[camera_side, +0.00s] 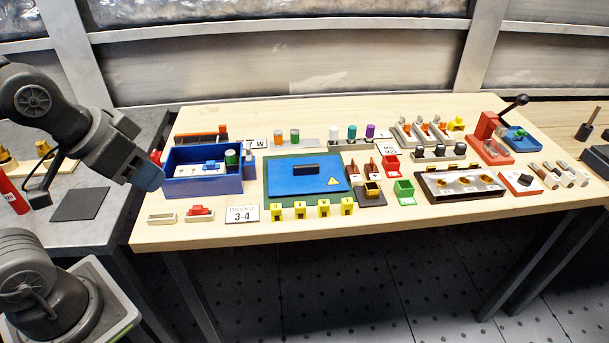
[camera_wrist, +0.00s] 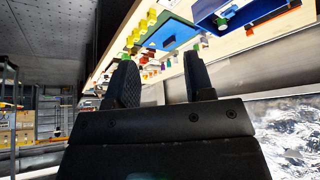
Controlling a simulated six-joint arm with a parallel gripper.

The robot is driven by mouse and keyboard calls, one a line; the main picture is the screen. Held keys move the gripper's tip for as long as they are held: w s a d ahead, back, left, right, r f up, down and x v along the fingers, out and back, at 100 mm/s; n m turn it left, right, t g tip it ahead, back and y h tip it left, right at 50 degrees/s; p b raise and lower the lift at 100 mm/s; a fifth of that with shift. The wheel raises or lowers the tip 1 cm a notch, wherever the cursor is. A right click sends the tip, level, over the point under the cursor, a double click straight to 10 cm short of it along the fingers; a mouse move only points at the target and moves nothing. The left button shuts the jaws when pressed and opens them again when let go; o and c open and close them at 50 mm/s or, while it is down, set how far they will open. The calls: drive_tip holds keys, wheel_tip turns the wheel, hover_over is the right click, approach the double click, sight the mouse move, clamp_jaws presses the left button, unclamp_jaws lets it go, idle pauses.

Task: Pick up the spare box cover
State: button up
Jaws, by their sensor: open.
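The cover (camera_side: 283,184) is a flat blue plate with a black handle on top and a yellow warning triangle. It lies on a green mat (camera_side: 270,157) near the middle of the wooden table. In the wrist view the blue plate (camera_wrist: 175,33) shows ahead of the fingers, near the top, with its green border. My gripper (camera_wrist: 162,80) is open, with empty space between its two dark fingers. It is well apart from the cover.
A blue open box (camera_side: 200,186) holding small parts stands left of the cover. Several yellow clips (camera_side: 299,211) line the cover's front edge. A label card (camera_side: 242,214) lies front left. Small red and green bins (camera_side: 404,190) stand to the right. A red lever press (camera_side: 492,140) stands far right.

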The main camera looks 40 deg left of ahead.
drive_tip(key=w+r+m+g, duration=0.1)
drive_tip(key=w+r, duration=0.3)
drive_tip(key=w, duration=0.3)
drive_tip(key=m+g, duration=0.5)
drive_tip(key=m, duration=0.3)
hover_over(306, 165)
wheel_tip(306, 165, down, 21)
drive_tip(key=shift+f, duration=3.05)
